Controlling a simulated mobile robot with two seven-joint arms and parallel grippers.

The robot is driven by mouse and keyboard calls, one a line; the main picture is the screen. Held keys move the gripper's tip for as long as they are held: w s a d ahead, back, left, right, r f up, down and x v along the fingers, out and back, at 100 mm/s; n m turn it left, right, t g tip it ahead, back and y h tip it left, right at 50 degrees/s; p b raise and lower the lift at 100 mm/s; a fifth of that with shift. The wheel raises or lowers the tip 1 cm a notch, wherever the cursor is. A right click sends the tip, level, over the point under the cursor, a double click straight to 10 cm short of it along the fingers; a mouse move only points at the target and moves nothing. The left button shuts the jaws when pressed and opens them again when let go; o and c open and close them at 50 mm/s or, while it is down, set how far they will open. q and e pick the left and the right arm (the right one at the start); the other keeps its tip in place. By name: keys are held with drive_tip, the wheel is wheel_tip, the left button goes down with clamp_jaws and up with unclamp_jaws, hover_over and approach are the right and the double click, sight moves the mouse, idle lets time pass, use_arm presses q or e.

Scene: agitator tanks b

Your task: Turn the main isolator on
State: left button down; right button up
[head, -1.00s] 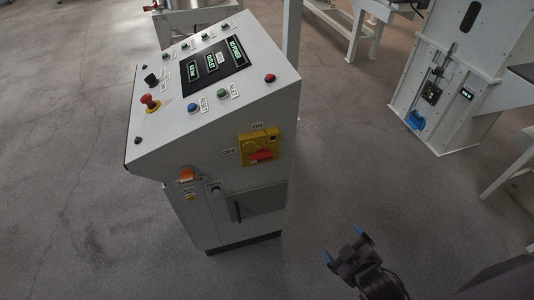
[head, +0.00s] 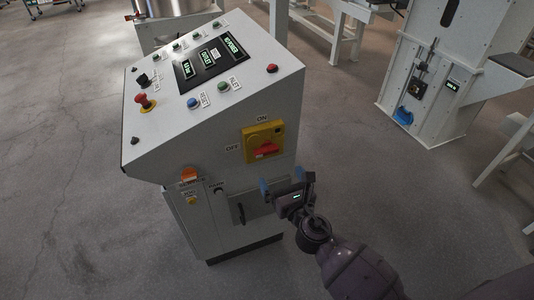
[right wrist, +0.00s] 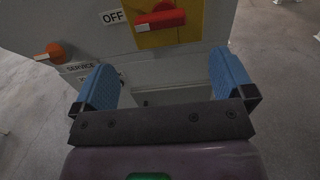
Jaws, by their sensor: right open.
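The main isolator is a yellow plate (head: 250,146) with a red handle (head: 265,149) on the side of the grey control cabinet. Its ON label (head: 262,118) is above and its OFF label (head: 232,148) is at the left. The red handle lies roughly level, its pale-marked end toward OFF; it also shows at the top of the right wrist view (right wrist: 161,21). My right gripper (head: 283,184) is open and empty, below the isolator and in front of the cabinet. In the right wrist view its blue fingers (right wrist: 163,85) are apart, with the handle beyond them. My left gripper is not in view.
The cabinet's sloped panel (head: 170,112) carries a red mushroom button (head: 146,103), several small buttons and displays. An orange knob (head: 189,174) is on the cabinet side, left of the isolator. A white machine (head: 430,75) stands at the right. Open floor lies between.

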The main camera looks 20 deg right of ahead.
sight(268, 154)
drive_tip(key=w, duration=0.8)
drive_tip(key=shift+w+a+f+b, duration=0.1)
drive_tip(key=shift+w+a+b, duration=0.15)
drive_tip(key=shift+b, duration=0.1)
drive_tip(key=shift+w, duration=0.65)
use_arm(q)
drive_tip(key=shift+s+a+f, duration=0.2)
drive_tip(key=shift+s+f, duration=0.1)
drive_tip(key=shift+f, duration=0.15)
use_arm(e)
drive_tip(key=shift+w, duration=0.25)
drive_tip(key=shift+c, duration=0.3)
drive_tip(key=c, duration=0.8)
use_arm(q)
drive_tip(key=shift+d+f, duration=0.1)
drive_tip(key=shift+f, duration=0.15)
